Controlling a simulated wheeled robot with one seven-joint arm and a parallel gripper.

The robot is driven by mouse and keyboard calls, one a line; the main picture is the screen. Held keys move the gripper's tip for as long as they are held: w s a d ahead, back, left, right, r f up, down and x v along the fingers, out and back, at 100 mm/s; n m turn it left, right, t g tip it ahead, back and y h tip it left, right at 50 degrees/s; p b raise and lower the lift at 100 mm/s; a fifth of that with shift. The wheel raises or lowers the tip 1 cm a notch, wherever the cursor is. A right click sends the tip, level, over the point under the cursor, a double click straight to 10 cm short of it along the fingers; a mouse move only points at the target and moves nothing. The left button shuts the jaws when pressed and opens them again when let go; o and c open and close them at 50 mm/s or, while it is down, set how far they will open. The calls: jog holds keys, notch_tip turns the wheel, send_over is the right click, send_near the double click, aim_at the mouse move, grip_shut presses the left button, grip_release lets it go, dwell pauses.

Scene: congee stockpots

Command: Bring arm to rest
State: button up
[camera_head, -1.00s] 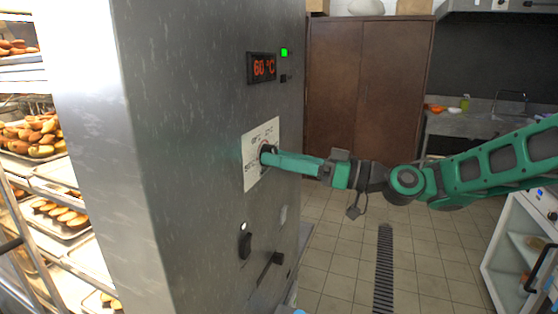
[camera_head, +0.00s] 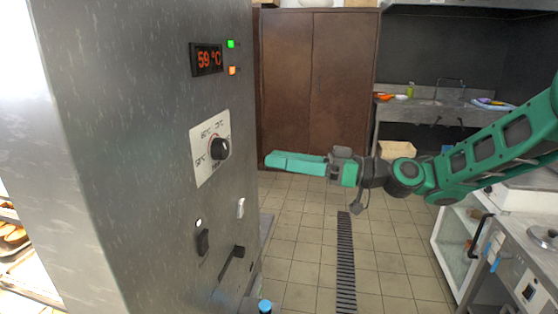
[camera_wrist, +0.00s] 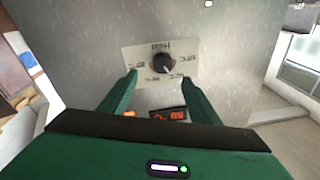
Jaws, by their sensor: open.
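My gripper (camera_head: 268,160) is at the end of my green arm, in front of the steel cabinet and to the right of its dial in the head view. It is open and empty, apart from the dial. In the wrist view its two green fingers (camera_wrist: 160,76) stand spread, with the black dial knob (camera_wrist: 163,63) showing between and beyond their tips. In the head view the black knob (camera_head: 220,148) sits on a white plate (camera_head: 210,147) with temperature marks. The display (camera_head: 206,59) above it reads 59 °C.
A green lamp (camera_head: 231,44) and an orange lamp (camera_head: 232,71) are lit on the steel cabinet (camera_head: 130,160). A black switch (camera_head: 203,242) is below the dial. A brown cupboard (camera_head: 315,90) and a sink counter (camera_head: 440,108) stand behind. A glass-fronted unit (camera_head: 455,240) is at right. Tiled floor lies open between.

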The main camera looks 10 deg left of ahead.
jog(key=shift+f, duration=0.1)
jog(key=d+f+m+t+h, duration=0.35)
jog(key=d+f+h, duration=0.55)
jog(key=f, duration=0.4)
jog(key=s+d+f+m+h, duration=0.2)
jog(key=d+m, duration=0.1)
jog(key=d, duration=0.5)
jog(key=s+d+f+m+h, duration=0.1)
jog(key=d+f+m+h, duration=0.15)
jog(key=d, duration=0.55)
jog(key=s+d+f+m+g+h, duration=0.1)
jog(key=s+d+m+h, duration=0.15)
jog(key=s+d, duration=0.35)
jog(key=s+d+f+m+h, duration=0.1)
jog(key=s+d+m+h, duration=0.15)
jog(key=d, duration=0.55)
jog(key=s+d+m+g, duration=0.1)
jog(key=s+d+m, duration=0.2)
jog(key=s, duration=0.5)
jog(key=s+d+m+g, duration=0.2)
jog(key=s+d+m, duration=0.2)
jog(key=s, duration=0.4)
jog(key=shift+s+d, duration=0.35)
jog(key=shift+d, duration=0.35)
jog(key=shift+h, duration=0.25)
